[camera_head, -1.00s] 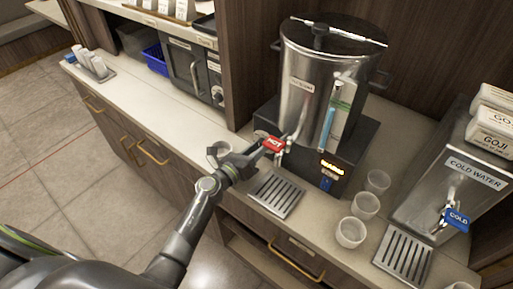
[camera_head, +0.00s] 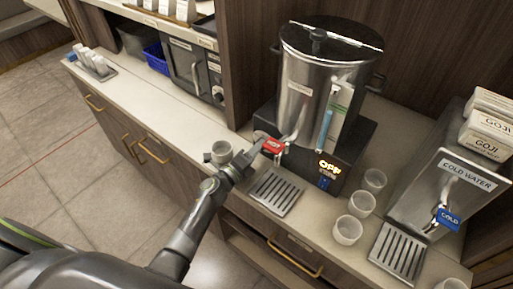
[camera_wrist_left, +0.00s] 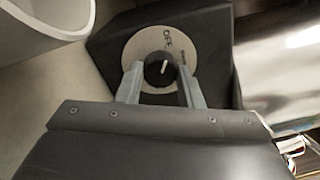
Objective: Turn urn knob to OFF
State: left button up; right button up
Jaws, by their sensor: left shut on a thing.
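The urn (camera_head: 305,90) is a tall steel cylinder on a black base. Its display (camera_head: 329,167) reads OFF in orange letters. In the left wrist view, the round black knob (camera_wrist_left: 158,70) has a white pointer aimed up and slightly right. It sits on a pale dial (camera_wrist_left: 139,50) whose OFF marking is above it. My left gripper (camera_head: 257,142) is at the left side of the urn base; in the left wrist view its two fingers (camera_wrist_left: 159,84) are closed on the knob's sides. The knob is hidden in the head view. My right gripper is not in view.
The red HOT tap handle (camera_head: 272,147) is close beside my gripper. A white cup (camera_head: 221,151) stands left of my wrist. A drip tray (camera_head: 275,193), several white cups (camera_head: 348,230) and the cold water dispenser (camera_head: 455,185) are to the right.

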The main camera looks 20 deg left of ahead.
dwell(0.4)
pick_arm(q)
jog(key=o, duration=1)
jog(key=shift+s, duration=0.1)
jog(key=b+v, duration=0.3)
jog(key=v, duration=1.4)
jog(key=shift+s, duration=0.15)
